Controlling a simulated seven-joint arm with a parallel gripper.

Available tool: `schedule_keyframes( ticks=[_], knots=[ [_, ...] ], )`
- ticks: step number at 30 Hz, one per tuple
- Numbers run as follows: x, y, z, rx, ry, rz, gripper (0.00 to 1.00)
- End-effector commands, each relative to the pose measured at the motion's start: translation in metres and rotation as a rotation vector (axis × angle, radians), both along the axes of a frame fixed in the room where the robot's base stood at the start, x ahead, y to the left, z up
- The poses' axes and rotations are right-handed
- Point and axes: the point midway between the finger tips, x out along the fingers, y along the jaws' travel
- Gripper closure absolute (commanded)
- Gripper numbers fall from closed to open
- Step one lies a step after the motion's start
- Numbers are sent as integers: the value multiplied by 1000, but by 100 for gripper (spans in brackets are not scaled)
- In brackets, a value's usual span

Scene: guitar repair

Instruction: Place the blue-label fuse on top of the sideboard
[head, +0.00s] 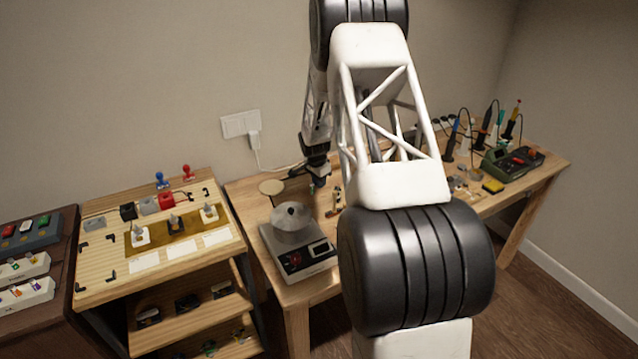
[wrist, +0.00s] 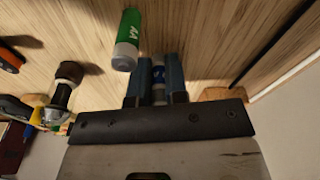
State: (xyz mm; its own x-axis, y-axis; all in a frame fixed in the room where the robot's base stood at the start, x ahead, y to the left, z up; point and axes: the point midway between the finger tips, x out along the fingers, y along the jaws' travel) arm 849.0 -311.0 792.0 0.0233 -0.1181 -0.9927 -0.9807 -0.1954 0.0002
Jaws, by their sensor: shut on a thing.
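In the wrist view, the blue-label fuse (wrist: 158,75) is a small cylinder with a blue band and pale ends. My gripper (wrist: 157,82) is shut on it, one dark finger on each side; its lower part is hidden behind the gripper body. In the head view, my gripper (head: 317,178) is over the back of the workbench (head: 332,258), and the fuse is too small to make out clearly. At the left stand a light wooden unit with open shelves (head: 92,288) and a dark brown unit (head: 66,262); I cannot tell which is the sideboard.
A green-label cylinder (wrist: 128,40) lies close beside the fuse on the bench. A scale-like device with a metal dish (head: 300,255) stands at the bench's front left. Tools and a green soldering station (head: 505,160) crowd its right end. The light wooden unit's top holds several switches.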

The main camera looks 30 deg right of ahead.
Motion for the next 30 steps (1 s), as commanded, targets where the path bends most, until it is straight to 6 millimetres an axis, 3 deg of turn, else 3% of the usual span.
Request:
schedule_keyframes(
  ticks=[18,30],
  knots=[
    [0,0,80,-1,-1,0,100],
    [0,0,95,0,0,0,100]
  ],
)
